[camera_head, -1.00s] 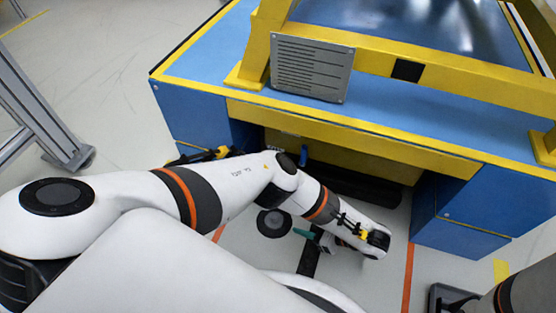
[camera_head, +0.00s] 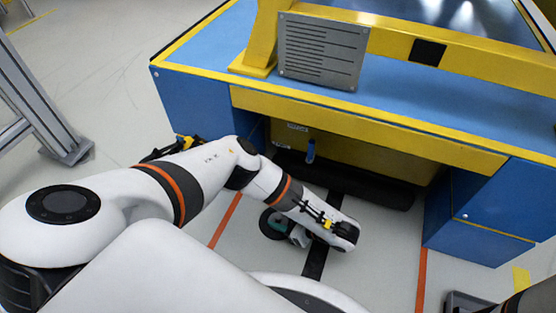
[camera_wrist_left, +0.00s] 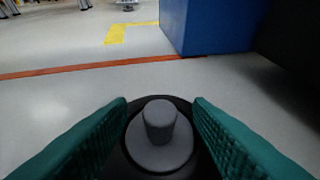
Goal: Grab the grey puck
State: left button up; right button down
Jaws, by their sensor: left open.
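The grey puck (camera_head: 267,225) lies on the floor in front of the blue and yellow bench in the head view, a dark round disc partly covered by my left gripper (camera_head: 284,227). In the left wrist view the puck (camera_wrist_left: 160,150) is a round base with a raised cylindrical knob on top. My left gripper (camera_wrist_left: 160,104) is open, with its teal ridged fingers on either side of the knob. I cannot tell whether either finger touches the puck. My right gripper is out of view.
The blue and yellow bench (camera_head: 380,125) stands ahead, carrying a slotted grey panel (camera_head: 320,52). Its blue cabinet (camera_head: 475,222) is to the right, with a dark recess between its sides. A grey metal frame (camera_head: 45,110) stands at left. Floor around the puck is clear.

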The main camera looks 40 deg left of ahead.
pick_arm(q)
jog(key=shift+c, duration=0.6)
grip_shut()
jog(key=shift+r, duration=0.1)
